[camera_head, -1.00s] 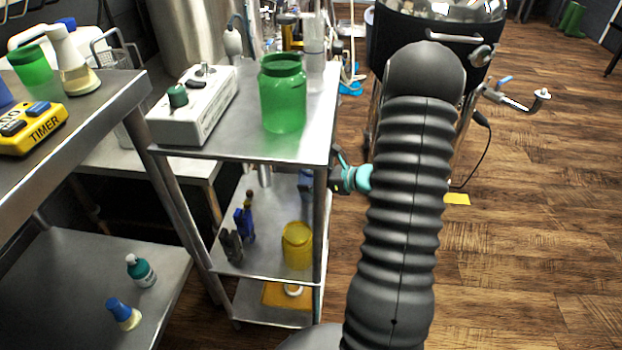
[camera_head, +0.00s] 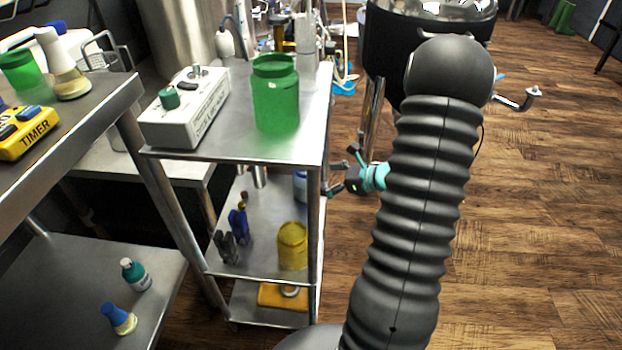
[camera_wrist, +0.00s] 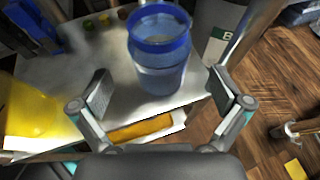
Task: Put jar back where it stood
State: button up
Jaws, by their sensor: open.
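A clear blue jar (camera_wrist: 160,78) with a darker blue rim stands upright on the middle shelf (camera_wrist: 60,72) of the steel rack. In the head view the blue jar (camera_head: 300,186) is mostly hidden behind the rack's front post. A yellow jar (camera_head: 292,246) stands on the same shelf, and a green jar (camera_head: 275,95) stands on the top shelf. My gripper (camera_wrist: 166,92) is open and empty. Its fingers are apart from the blue jar, which stands beyond them. In the head view my gripper (camera_head: 341,170) is just right of the rack post.
A grey control box (camera_head: 186,112) shares the top shelf. Dark and blue clamps (camera_head: 237,228) stand left of the yellow jar. An orange block (camera_head: 283,295) lies on the bottom shelf. A black kettle (camera_head: 385,50) stands behind my arm.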

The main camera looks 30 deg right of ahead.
jog(key=shift+v, duration=2.65)
